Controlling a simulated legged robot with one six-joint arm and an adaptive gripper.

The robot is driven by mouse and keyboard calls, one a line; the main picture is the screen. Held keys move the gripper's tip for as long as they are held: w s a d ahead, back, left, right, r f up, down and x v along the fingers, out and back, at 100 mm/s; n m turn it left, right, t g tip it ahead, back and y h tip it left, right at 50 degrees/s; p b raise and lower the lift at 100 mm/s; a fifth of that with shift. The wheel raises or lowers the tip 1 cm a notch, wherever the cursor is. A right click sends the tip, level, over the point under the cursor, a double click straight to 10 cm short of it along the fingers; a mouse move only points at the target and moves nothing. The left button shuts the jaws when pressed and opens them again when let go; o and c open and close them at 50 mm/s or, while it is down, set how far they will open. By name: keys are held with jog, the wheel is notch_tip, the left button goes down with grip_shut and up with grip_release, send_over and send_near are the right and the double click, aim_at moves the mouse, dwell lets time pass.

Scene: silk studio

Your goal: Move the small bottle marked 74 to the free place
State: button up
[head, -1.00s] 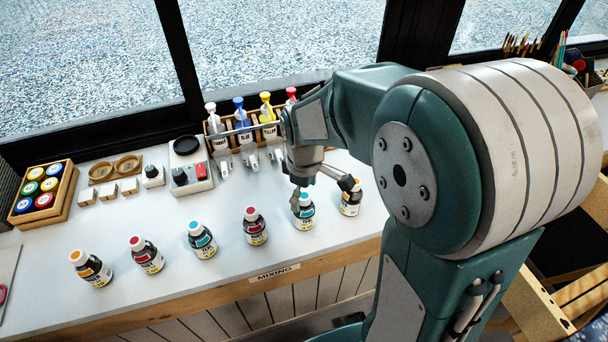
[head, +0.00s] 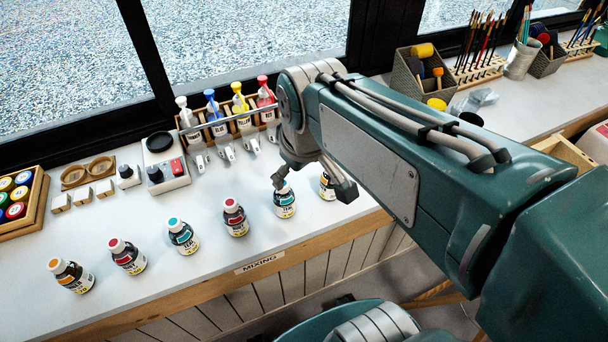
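A row of small dark bottles stands upright along the front of the white counter (head: 215,275). They are an orange-capped bottle (head: 72,276), a red-capped one (head: 127,257), a teal-capped one (head: 183,237), another red-capped one (head: 235,218), another teal-capped one (head: 286,203) and a partly hidden one (head: 326,188) at the right end. Their numbers are too small to read, so I cannot tell which is 74. My gripper (head: 313,186) is open, its fingers apart. One finger is by the cap of the right teal bottle, the other beside the end bottle. I cannot tell whether either touches.
Behind the row stand a wooden rack (head: 268,118) of colour bottles, a small device with a red block (head: 167,172), and wooden rings (head: 88,172). A box of colour pots (head: 18,200) is at left. A "MIXING" label (head: 259,262) marks the front edge.

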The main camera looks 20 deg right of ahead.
jog(key=s+m, duration=0.1)
jog(key=s, duration=0.1)
jog(key=s+m+t, duration=0.2)
jog(key=s, duration=0.1)
jog(key=shift+s+r+m, duration=0.25)
jog(key=shift+s+m, duration=0.1)
jog(key=shift+m, duration=0.05)
